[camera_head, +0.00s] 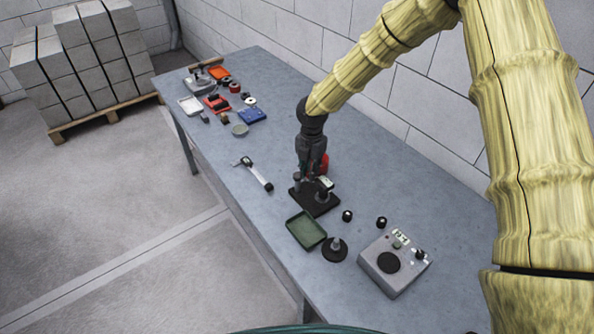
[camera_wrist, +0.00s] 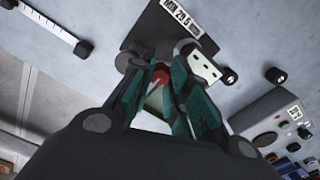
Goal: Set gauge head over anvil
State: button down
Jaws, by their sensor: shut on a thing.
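A black base plate (camera_head: 313,204) with grey upright parts stands on the table. I cannot tell surely which part is the anvil. My gripper (camera_head: 315,178) is over this stand, pointing down. In the wrist view, its two teal fingers (camera_wrist: 161,85) close on a part with a red tip (camera_wrist: 160,73); most of it is hidden, and I take it as the gauge head. The black plate (camera_wrist: 150,32) beyond the fingertips carries a white label reading about "MIN 29.5 MM". A pale block with dark marks (camera_wrist: 205,66) is right of the fingers. Contact with the stand cannot be told.
A green tray (camera_head: 306,230), a black disc with a grey post (camera_head: 335,249), two black knobs (camera_head: 347,215) and a grey instrument box (camera_head: 394,262) lie near. A caliper-like tool (camera_head: 253,172) lies left. Several small items crowd the far end; the table between is clear.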

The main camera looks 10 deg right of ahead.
jog(key=shift+s+d+f, duration=0.1)
jog(key=shift+d+f, duration=0.05)
jog(key=c, duration=1.3)
grip_release()
jog(key=shift+c, duration=0.2)
notch_tip(320, 180, up, 12)
